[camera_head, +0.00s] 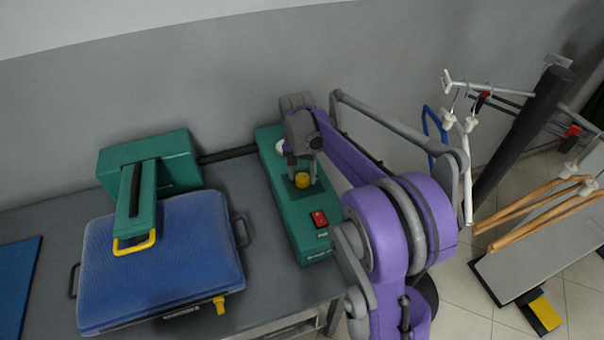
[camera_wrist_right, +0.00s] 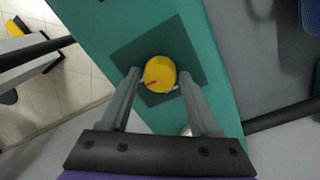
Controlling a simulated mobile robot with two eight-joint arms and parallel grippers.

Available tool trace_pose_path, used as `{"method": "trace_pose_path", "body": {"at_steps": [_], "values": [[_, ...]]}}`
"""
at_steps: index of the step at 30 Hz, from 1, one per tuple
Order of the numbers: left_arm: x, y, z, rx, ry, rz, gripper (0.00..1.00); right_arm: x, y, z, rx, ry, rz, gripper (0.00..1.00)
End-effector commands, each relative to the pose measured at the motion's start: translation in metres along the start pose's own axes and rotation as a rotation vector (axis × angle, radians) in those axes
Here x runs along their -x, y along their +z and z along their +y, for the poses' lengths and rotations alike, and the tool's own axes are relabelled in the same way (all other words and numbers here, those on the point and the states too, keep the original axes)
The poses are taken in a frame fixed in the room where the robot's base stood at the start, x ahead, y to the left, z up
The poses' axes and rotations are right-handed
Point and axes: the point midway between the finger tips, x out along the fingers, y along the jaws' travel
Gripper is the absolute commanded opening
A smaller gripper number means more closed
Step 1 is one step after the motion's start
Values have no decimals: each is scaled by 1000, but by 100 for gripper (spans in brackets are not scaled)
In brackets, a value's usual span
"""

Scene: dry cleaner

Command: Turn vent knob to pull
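The yellow round vent knob (camera_head: 302,180) sits on a dark square plate on top of the green control box (camera_head: 312,232). In the right wrist view the knob (camera_wrist_right: 160,72) has a small red mark on its lower left part. My right gripper (camera_head: 304,178) points down over the box. In the wrist view its two fingers (camera_wrist_right: 160,76) stand on either side of the knob with a narrow gap at each side, so it looks open. Whether the fingertips reach down to the knob's height is hard to tell. My left gripper is not in view.
A red switch (camera_head: 319,219) sits on the near end of the box. A blue padded press (camera_head: 160,255) with a green arm (camera_head: 145,200) stands to the left on the grey table (camera_head: 222,180). Hanger rails (camera_head: 490,90) and wooden hangers (camera_head: 540,210) are at right.

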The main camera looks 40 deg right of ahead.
Motion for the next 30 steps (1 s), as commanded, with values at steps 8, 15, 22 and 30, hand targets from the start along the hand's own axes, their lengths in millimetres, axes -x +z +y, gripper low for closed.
{"method": "trace_pose_path", "body": {"at_steps": [8,15,22,30], "values": [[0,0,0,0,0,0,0,0,0,0,1,0,0,80],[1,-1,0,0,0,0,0,12,0,0,1,0,0,80],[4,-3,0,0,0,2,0,58,0,0,1,0,0,80],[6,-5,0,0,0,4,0,100,0,0,1,0,0,80]]}}
